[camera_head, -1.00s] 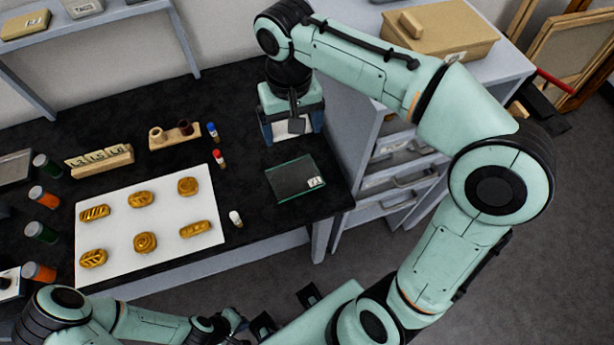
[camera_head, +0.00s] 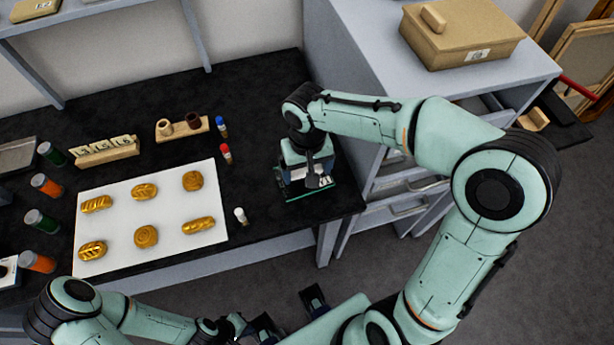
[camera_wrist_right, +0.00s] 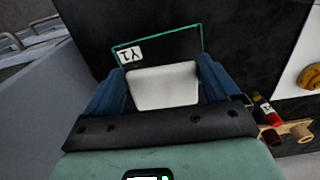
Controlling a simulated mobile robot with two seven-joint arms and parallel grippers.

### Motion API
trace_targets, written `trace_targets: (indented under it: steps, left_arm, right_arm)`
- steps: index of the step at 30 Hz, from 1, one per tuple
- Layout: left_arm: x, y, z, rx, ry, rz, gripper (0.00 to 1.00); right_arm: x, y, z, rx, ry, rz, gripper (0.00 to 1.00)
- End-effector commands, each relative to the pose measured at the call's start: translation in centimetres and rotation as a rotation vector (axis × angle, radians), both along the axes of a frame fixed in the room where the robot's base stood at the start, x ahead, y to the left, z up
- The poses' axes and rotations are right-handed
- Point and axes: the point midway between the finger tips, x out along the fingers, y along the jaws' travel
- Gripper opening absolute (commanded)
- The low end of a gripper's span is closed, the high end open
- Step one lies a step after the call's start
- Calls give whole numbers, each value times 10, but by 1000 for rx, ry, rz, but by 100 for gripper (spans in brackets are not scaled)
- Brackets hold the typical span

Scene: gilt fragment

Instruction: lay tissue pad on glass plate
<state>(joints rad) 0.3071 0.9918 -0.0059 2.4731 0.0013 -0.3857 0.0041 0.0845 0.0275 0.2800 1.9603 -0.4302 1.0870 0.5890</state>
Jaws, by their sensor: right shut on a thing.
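In the head view my right gripper (camera_head: 304,183) is over the glass plate (camera_head: 296,197) at the right end of the black table. The right wrist view shows the gripper (camera_wrist_right: 164,80) shut on a white tissue pad (camera_wrist_right: 163,88), with a blue finger at each side. The glass plate (camera_wrist_right: 178,43), green-edged with a white "Y1" label, lies beneath and beyond the pad. I cannot tell whether the pad touches the plate. My left gripper (camera_head: 242,326) is low in the head view, away from the table; its fingers are too unclear to judge.
A white sheet (camera_head: 120,217) with several gilt pieces lies left of the plate. Small bottles with blue (camera_head: 221,127), red (camera_head: 226,153) and white (camera_head: 241,215) caps stand between. A grey cabinet (camera_head: 365,50) with open drawers borders the table's right side.

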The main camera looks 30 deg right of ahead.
Motion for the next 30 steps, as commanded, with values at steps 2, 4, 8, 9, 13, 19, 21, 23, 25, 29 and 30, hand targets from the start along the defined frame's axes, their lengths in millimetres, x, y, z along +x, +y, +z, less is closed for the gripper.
trace_targets:
  steps: [2, 4, 8, 9, 13, 19, 21, 23, 25, 29, 30]
  left_arm:
    - [-1, 0, -2, 0, 1, 0, 0]
    - [-2, 0, -4, 0, 2, 0, 0]
    - [-2, 0, -6, 0, 2, 0, 0]
    - [-2, 0, -6, 0, 2, 0, 0]
    - [-2, 0, -6, 0, 2, 0, 0]
    - [-3, 0, -8, 0, 3, 0, 0]
    - [-4, 0, -10, 0, 4, 0, 0]
    - [-3, 0, -9, 0, 3, 0, 0]
    - [-3, 0, -9, 0, 3, 0, 0]
    - [-3, 0, -8, 0, 3, 0, 0]
    - [-2, 0, -7, 0, 3, 0, 0]
  right_arm:
    - [-1, 0, -13, -1, 6, 0, 61]
    - [-1, -1, -25, -1, 6, -2, 61]
    - [-1, 0, -38, 0, 3, 0, 61]
    - [-1, 0, -40, -1, 2, 0, 61]
    - [0, 0, -39, -1, 1, 0, 61]
    - [-1, 0, -42, -1, 2, -1, 61]
    - [-1, 0, -44, -1, 2, -1, 92]
    - [0, 0, -43, -1, 2, -1, 100]
    - [0, 0, -43, -1, 2, -1, 100]
    - [-1, 0, -42, -1, 2, -1, 100]
    - [0, 0, -41, -1, 2, -1, 100]
